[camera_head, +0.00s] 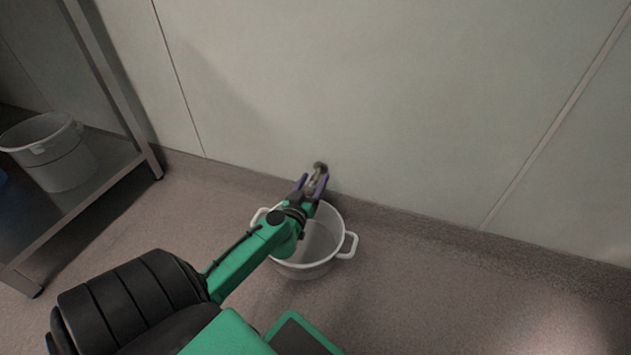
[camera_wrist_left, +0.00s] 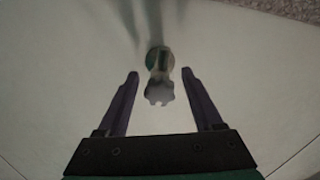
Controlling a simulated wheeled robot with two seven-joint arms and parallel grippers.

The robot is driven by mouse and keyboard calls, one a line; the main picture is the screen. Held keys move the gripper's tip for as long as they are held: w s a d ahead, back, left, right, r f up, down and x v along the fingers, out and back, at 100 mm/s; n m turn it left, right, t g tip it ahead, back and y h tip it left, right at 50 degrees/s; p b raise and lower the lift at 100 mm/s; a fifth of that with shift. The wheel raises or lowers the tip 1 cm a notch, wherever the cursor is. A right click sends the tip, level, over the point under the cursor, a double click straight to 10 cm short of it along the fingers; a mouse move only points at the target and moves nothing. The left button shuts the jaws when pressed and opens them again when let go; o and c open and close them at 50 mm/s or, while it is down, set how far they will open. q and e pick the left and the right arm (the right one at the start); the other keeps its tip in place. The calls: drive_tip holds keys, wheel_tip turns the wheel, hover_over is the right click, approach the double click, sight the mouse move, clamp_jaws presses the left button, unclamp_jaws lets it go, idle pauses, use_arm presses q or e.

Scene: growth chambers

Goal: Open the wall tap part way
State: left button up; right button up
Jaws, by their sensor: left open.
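The wall tap (camera_head: 319,168) sticks out low on the pale wall in the head view, partly hidden by my left gripper. In the left wrist view the tap (camera_wrist_left: 158,62) shows a pale lobed knob (camera_wrist_left: 159,93) facing the camera, with a greenish round base behind it. My left gripper (camera_head: 315,184) is open. In the wrist view its two purple fingers (camera_wrist_left: 160,76) stand on either side of the knob, with a gap on both sides; I see no contact. My right gripper is not in view.
A white two-handled pot (camera_head: 348,245) stands on the floor under the tap and my left gripper. A metal shelf (camera_head: 95,172) at the left holds a white bucket (camera_head: 62,165). The floor at the right is clear.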

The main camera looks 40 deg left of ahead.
use_arm(q)
drive_tip(key=shift+x, duration=0.8)
clamp_jaws()
drive_tip(key=shift+r+n+p, duration=0.2)
drive_tip(key=shift+n+p, duration=0.7)
drive_tip(key=shift+p, duration=0.6)
drive_tip(key=shift+f+n+p, duration=0.1)
drive_tip(key=shift+n+p, duration=0.6)
drive_tip(key=shift+n, duration=0.1)
drive_tip(key=shift+f+n, duration=0.15)
drive_tip(key=shift+n, duration=0.75)
drive_tip(key=n, duration=0.3)
drive_tip(key=shift+f+n+p, duration=0.1)
drive_tip(key=shift+n+p, duration=0.2)
drive_tip(key=shift+p, duration=0.1)
drive_tip(key=n, duration=0.5)
drive_tip(key=shift+n, duration=0.3)
drive_tip(key=shift+f+n, duration=0.1)
drive_tip(key=shift+n, duration=0.2)
